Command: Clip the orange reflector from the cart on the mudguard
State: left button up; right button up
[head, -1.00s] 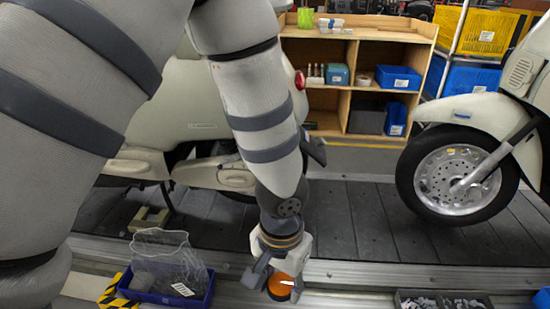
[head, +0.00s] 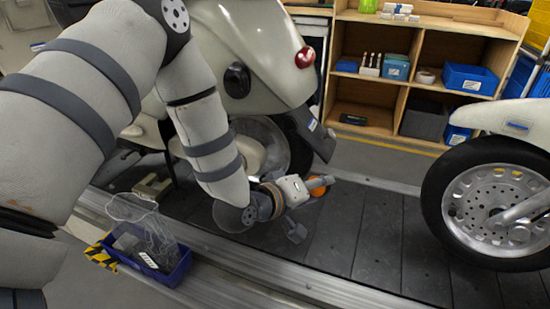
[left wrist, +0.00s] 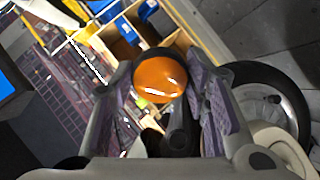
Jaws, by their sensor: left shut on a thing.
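My left gripper (head: 305,195) is shut on the round orange reflector (head: 319,186) and holds it above the dark slat conveyor. In the left wrist view the reflector (left wrist: 159,76) sits between the two fingers, its domed orange face showing and a dark part behind it. The cream scooter's rear end (head: 255,50) stands just beyond, with a dark mudguard (head: 305,135) hanging behind its rear wheel. The gripper and reflector are below and near the mudguard, apart from it as far as I can tell. My right gripper is not in view.
A blue bin (head: 180,266) with a clear bag stands at the conveyor's near edge. Another scooter's front wheel (head: 490,205) is at the right. A wooden shelf (head: 410,75) with boxes is behind. Slats between the scooters (head: 375,235) are clear.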

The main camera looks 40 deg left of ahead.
pick_arm(q)
jog(key=a+r+n+t+y+b, duration=0.25)
jog(key=a+n+t+y, duration=0.35)
jog(key=a, duration=0.7)
jog(key=m+g+y+b, duration=0.1)
jog(key=g+b, duration=0.1)
send_near(290, 125)
jog(key=w, duration=0.2)
jog(key=shift+w+a, duration=0.45)
jog(key=shift+w, duration=0.15)
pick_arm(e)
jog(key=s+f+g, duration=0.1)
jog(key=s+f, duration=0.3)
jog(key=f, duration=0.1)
pick_arm(q)
jog(key=shift+w, duration=0.15)
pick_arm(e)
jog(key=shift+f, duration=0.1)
pick_arm(q)
jog(key=shift+x, duration=1.3)
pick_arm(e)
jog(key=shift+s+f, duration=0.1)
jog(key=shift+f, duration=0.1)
pick_arm(q)
jog(key=shift+w, duration=0.2)
